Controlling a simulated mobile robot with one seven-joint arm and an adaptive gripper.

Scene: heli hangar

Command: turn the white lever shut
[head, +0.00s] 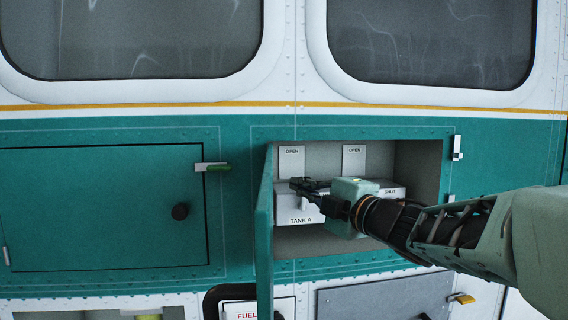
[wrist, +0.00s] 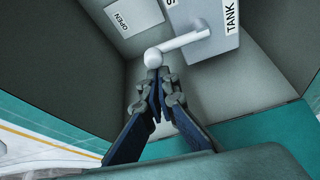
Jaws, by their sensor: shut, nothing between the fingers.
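The white lever (wrist: 182,42) shows in the wrist view, with its round knob at the free end and its shaft running to a grey box (wrist: 228,45) labelled TANK. My gripper (wrist: 155,82) is shut and empty, its fingertips right by the knob; I cannot tell whether they touch it. In the head view my gripper (head: 302,186) is inside the open compartment, in front of the left box marked TANK A (head: 299,218). There it hides most of the lever. An OPEN plate (wrist: 133,15) shows beside the lever in the wrist view.
The compartment's open green door (head: 264,235) stands close on the left of my gripper. A second OPEN plate (head: 354,160) and a SHUT label (head: 391,191) are to the right, partly behind my arm. A closed green hatch (head: 105,215) is further left.

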